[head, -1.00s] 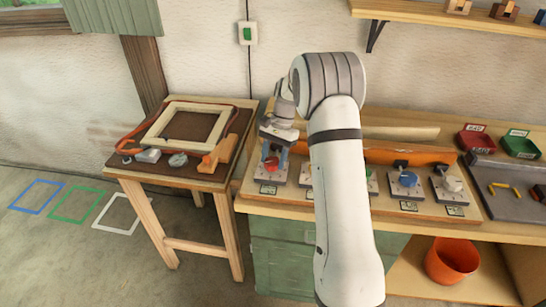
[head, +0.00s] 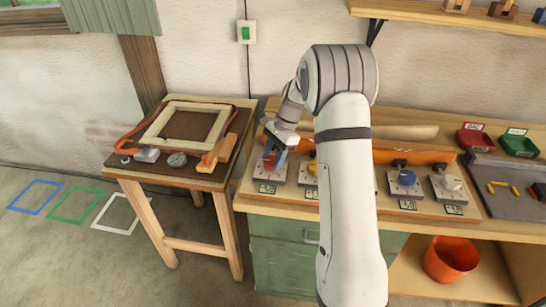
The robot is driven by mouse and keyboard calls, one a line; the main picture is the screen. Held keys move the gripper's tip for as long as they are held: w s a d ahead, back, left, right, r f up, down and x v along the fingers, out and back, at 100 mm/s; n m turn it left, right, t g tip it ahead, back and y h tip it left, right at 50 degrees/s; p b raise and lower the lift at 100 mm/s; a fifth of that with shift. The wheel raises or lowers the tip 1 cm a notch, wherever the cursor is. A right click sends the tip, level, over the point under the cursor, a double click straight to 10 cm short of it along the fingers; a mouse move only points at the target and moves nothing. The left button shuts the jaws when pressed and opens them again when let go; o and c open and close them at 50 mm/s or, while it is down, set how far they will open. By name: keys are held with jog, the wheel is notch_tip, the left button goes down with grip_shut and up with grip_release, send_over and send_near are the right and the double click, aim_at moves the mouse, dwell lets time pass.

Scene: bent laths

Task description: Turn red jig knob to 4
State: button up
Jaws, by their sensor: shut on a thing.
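The red jig knob (head: 270,162) is on the leftmost metal plate of the row of jigs on the bench. My gripper (head: 273,158) comes down on it from above, tilted, and its jaws are shut on the knob. The jaws cover part of the knob, and its pointer setting is too small to read. A small label (head: 267,188) lies in front of the plate; its marking is not legible.
A yellow knob (head: 311,168), a blue knob (head: 406,178) and a white knob (head: 452,183) sit along the same board. My arm hides the middle of the row. A side table (head: 200,184) with a wooden frame stands left. An orange bucket (head: 452,260) is below.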

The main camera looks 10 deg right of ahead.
jog(key=o, duration=1)
jog(key=shift+b+v, duration=0.3)
jog(key=shift+v, duration=3.6)
